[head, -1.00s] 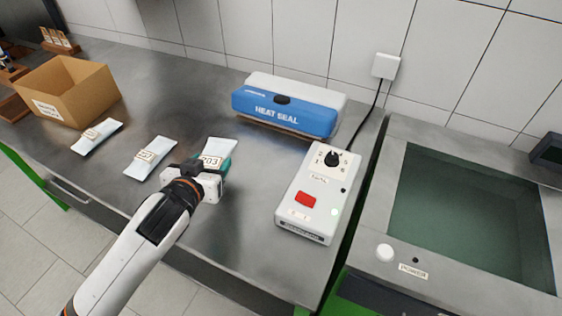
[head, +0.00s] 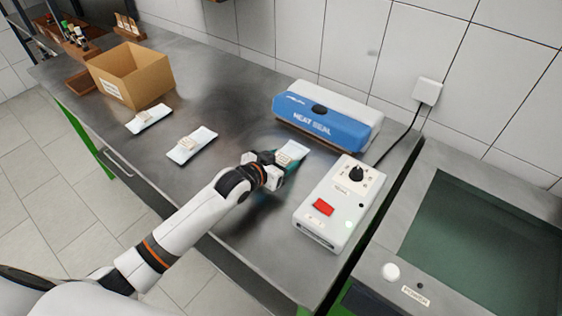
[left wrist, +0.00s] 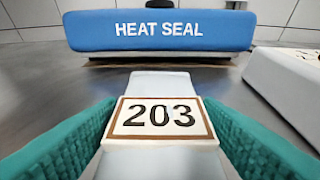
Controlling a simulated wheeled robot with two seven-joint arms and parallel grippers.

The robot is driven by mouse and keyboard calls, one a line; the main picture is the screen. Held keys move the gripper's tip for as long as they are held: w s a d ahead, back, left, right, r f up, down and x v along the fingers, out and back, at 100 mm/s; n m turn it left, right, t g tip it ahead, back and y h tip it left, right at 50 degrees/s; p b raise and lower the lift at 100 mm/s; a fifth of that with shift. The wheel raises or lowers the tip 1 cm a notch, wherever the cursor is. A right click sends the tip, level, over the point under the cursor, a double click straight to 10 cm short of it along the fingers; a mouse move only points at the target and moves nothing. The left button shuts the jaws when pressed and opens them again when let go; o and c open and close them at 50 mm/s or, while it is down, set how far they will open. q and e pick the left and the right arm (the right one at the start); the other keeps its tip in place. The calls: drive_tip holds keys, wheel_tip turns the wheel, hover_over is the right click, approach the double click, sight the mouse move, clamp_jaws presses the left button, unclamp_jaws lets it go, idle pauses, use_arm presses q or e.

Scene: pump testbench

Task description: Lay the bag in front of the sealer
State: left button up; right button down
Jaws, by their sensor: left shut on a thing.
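The bag (head: 292,151) is a white pouch with a label, which reads 203 in the left wrist view (left wrist: 162,118). My left gripper (head: 277,163) is shut on the bag, with a teal finger pad on each side of it. The blue and white heat sealer (head: 322,118) stands at the back of the bench. It fills the top of the left wrist view (left wrist: 160,32), straight ahead of the bag. The bag is in front of the sealer and apart from it. I cannot tell whether the bag touches the bench. My right gripper is not in view.
A white control box (head: 339,205) with a knob and red switch stands to the right of the bag. Two more labelled bags (head: 192,146) (head: 149,118) lie to the left, near an open cardboard box (head: 131,77). A sink-like basin (head: 490,250) is at far right.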

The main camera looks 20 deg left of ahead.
use_arm(q)
drive_tip(key=shift+f, duration=0.45)
drive_tip(key=shift+f, duration=0.1)
drive_tip(key=o, duration=1.1)
drive_tip(key=shift+s+a+r, duration=0.15)
drive_tip(key=shift+s+r, duration=0.05)
drive_tip(key=shift+s, duration=0.2)
drive_tip(key=v, duration=1.1)
drive_tip(key=shift+r, duration=0.15)
